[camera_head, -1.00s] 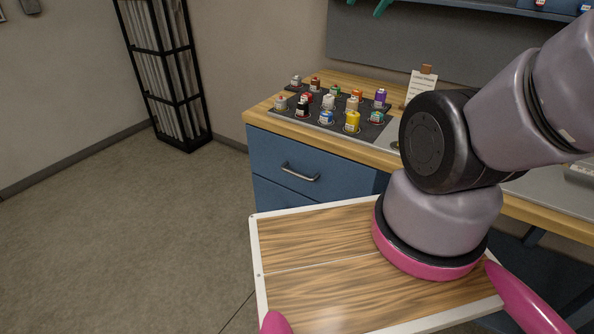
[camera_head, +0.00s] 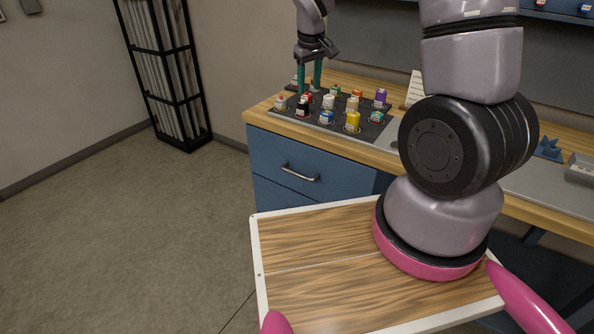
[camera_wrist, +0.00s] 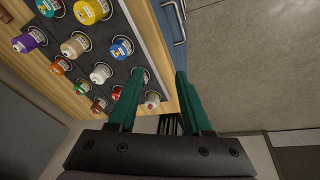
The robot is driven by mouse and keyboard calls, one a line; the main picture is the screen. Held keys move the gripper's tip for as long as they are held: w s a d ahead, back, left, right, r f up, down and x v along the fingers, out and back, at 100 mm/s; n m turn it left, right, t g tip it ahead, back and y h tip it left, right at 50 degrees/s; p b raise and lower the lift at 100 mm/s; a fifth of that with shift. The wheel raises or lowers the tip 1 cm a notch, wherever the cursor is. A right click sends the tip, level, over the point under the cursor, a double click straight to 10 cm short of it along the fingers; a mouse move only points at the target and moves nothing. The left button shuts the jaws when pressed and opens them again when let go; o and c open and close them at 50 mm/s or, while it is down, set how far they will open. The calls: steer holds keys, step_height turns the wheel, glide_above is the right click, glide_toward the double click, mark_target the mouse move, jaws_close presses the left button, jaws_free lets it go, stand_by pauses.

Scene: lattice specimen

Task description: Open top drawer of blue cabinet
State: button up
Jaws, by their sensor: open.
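The blue cabinet (camera_head: 268,152) stands under the wooden worktop, and its top drawer (camera_head: 333,180) is shut with a grey bar handle (camera_head: 300,173) across its front. In the wrist view part of the handle (camera_wrist: 180,24) shows near the top, beyond the fingertips. My gripper (camera_head: 309,84) points down with green fingers above the back left of the bottle tray. It is open and empty, up and behind the drawer handle. In the wrist view the open fingers (camera_wrist: 161,75) show the tray's edge and a small bottle between them.
A dark tray (camera_head: 284,113) with several small paint bottles (camera_head: 352,121) sits on the worktop (camera_head: 258,115) right above the drawer. A black rack (camera_head: 160,75) stands at the far left. The floor (camera_head: 130,230) before the cabinet's left side is clear.

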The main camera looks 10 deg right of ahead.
steer(key=w+a+f+n+g, duration=0.1)
steer(key=w+a+f+n, duration=0.15)
steer(key=f, duration=1.15)
steer(key=n+h, duration=0.1)
steer(key=n, duration=0.2)
glide_toward(297, 174)
steer(key=shift+g, duration=0.3)
steer(key=f, duration=0.2)
steer(key=w+d+f, duration=0.1)
steer(key=f, duration=0.2)
steer(key=w+f, duration=0.1)
steer(key=f, duration=0.1)
steer(key=shift+d+f, duration=0.2)
steer(key=shift+f, duration=0.2)
jaws_close()
